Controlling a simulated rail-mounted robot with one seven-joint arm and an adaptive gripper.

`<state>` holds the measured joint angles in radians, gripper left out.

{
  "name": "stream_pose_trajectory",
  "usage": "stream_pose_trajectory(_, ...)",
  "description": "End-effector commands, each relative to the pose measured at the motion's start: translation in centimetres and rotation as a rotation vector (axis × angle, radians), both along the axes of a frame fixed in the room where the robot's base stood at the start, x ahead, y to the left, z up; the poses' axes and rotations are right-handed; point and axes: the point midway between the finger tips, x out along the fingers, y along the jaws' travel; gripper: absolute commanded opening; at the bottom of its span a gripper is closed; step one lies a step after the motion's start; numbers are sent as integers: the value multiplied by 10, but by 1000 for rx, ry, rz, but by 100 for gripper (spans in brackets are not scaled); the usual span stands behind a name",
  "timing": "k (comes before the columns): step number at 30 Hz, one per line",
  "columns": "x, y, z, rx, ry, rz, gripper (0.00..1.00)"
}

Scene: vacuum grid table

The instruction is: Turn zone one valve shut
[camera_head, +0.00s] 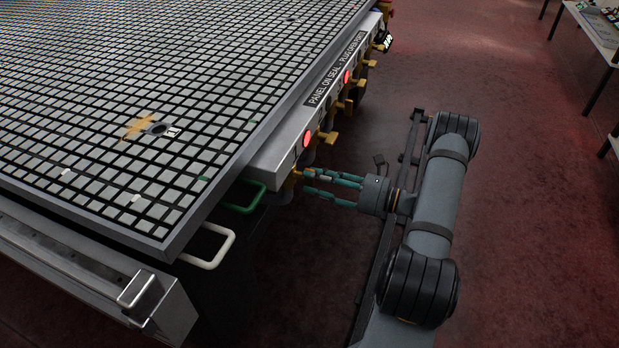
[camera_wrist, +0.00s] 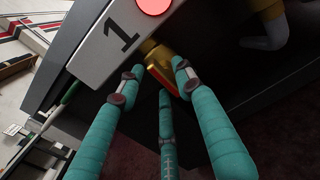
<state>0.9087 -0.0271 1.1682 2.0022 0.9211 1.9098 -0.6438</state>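The zone one valve has a brass-yellow handle (camera_wrist: 160,62) with a red-edged lower part, under a grey panel marked "1" (camera_wrist: 122,28) in the wrist view. My gripper (camera_wrist: 157,70) has teal fingers spread on both sides of this handle, with a third finger below. Gaps show between the fingertips and the handle, so it looks open; contact cannot be told for certain. In the head view my gripper (camera_head: 307,181) is at the near end of the valve row, and its fingertips partly hide the zone one handle (camera_head: 296,175).
More yellow valve handles (camera_head: 327,137) line the table edge beyond, below red round markers (camera_head: 347,77). A green handle (camera_head: 244,199) and a white handle (camera_head: 210,246) stick out at the near corner. The grid table (camera_head: 150,215) fills the left. Floor (camera_head: 520,230) is clear at right.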

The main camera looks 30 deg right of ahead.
Motion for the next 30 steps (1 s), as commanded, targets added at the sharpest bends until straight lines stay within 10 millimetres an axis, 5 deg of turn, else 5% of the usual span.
stream_pose_trajectory(14, 14, 13, 0, 0, 0, 0, 35)
stream_pose_trajectory(30, 14, 12, 0, 0, 0, 0, 5)
